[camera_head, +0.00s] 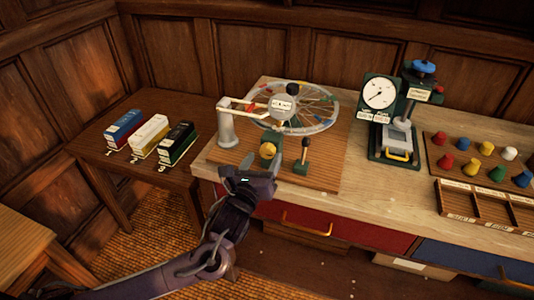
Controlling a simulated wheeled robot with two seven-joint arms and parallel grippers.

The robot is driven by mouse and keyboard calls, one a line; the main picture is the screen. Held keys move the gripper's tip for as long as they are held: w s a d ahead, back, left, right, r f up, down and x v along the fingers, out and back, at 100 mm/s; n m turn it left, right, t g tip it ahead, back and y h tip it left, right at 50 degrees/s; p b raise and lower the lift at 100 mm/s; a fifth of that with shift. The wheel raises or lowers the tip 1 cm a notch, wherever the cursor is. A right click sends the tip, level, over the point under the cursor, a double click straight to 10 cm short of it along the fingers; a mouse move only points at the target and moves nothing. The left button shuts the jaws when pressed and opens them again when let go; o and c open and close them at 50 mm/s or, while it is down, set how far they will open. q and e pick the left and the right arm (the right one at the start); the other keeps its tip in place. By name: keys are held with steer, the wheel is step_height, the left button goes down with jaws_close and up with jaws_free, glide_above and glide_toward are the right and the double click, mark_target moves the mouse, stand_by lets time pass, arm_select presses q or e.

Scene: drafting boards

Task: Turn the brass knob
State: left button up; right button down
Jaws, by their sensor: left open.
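The brass knob (268,150) is a small gold disc on a dark green block that stands on a wooden board, near the front edge of the bench. My left gripper (259,166) is open, just in front of and below the knob in the picture. The knob's face shows above the gripper, and the lower part of the green block is hidden behind it. I cannot tell whether the fingers touch the knob. My right gripper is not in view.
A spoked wheel (318,108) and a white crank post (227,127) stand behind the knob. A small lever (304,150) stands close to its right. A dial gauge stand (379,94), coloured pegs (486,148) and a compartment tray (478,205) are farther right.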

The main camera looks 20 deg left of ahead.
arm_select(q)
steer(key=shift+w, duration=1.2)
steer(key=c, duration=1)
